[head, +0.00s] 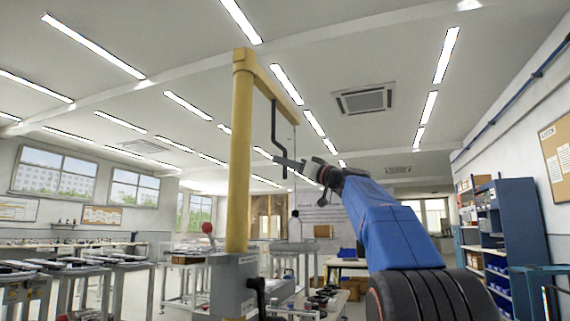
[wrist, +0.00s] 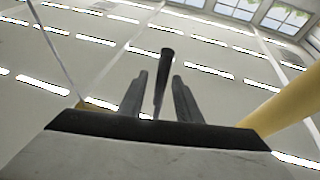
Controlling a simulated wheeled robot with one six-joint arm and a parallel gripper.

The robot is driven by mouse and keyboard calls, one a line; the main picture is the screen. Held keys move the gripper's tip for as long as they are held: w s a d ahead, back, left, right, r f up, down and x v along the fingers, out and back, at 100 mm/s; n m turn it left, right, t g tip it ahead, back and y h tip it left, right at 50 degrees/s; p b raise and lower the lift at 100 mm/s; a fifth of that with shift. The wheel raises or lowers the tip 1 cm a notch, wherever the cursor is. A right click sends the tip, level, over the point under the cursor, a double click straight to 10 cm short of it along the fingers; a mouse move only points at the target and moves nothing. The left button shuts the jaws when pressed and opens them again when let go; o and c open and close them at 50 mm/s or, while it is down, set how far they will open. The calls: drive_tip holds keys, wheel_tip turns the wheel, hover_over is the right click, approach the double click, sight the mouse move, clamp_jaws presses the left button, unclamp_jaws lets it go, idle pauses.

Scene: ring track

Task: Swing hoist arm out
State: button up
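The hoist has a yellow post (head: 240,150) and a yellow arm (head: 275,88) reaching right and away from its top. A dark cranked handle (head: 274,125) hangs from the arm. My gripper (head: 283,161) is at the handle's lower part. In the wrist view, the handle (wrist: 167,60) shows between the two fingers of my gripper (wrist: 160,88), with gaps on both sides. The gripper is open; contact with the handle cannot be made out. The post (wrist: 290,108) also shows at the right of the wrist view.
A thin cable (head: 295,165) hangs from the arm's far end. A grey cabinet (head: 233,285) stands at the post's foot. Workbenches (head: 105,259) fill the left, and blue shelving (head: 518,225) stands along the right wall.

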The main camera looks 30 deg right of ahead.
drive_tip(key=shift+c, duration=0.3)
clamp_jaws()
